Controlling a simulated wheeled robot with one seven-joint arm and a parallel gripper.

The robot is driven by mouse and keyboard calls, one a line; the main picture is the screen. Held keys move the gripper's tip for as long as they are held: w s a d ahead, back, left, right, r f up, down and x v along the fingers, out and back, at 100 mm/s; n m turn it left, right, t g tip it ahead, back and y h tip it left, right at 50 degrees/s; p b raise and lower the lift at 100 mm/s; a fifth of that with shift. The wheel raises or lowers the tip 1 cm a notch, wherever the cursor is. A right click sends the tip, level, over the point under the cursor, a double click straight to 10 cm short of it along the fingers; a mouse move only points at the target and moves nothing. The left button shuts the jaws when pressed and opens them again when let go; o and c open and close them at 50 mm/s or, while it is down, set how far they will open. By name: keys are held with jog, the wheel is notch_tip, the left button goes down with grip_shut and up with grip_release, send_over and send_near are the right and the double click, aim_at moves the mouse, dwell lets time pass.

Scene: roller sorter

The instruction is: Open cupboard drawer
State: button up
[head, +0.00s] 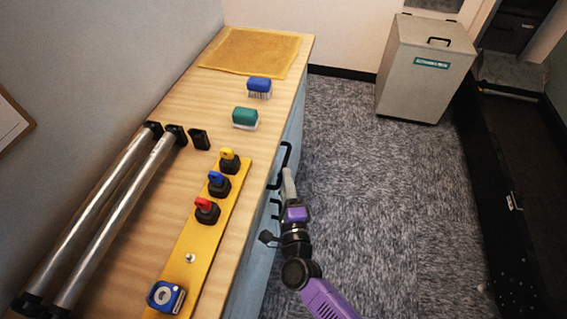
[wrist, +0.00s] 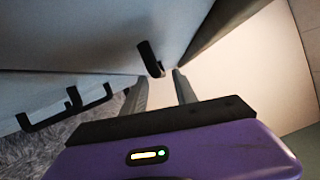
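The cupboard (head: 262,255) is blue-grey with a wooden top and black bar handles on its front. My gripper (head: 287,172) is beside the cupboard front, close to the handles. In the wrist view my gripper (wrist: 159,74) is open, with its two grey fingers apart. A black drawer handle (wrist: 149,58) shows just beyond the fingertips, with its near end about between them. I cannot tell whether a finger touches it. The same wrist view shows two more black handles (wrist: 45,117) at the left. The drawer front (wrist: 85,30) looks flush with the cupboard.
On the top are metal rollers (head: 120,200), a yellow plate (head: 205,240) with coloured keyed knobs, a green brush (head: 245,118), a blue brush (head: 259,85) and a yellow mat (head: 262,50). A grey bin (head: 420,75) stands at the back right. The carpet (head: 370,190) beside the cupboard is clear.

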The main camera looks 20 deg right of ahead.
aim_at(283, 166)
jog(key=x, duration=0.5)
grip_shut()
dwell(1.4)
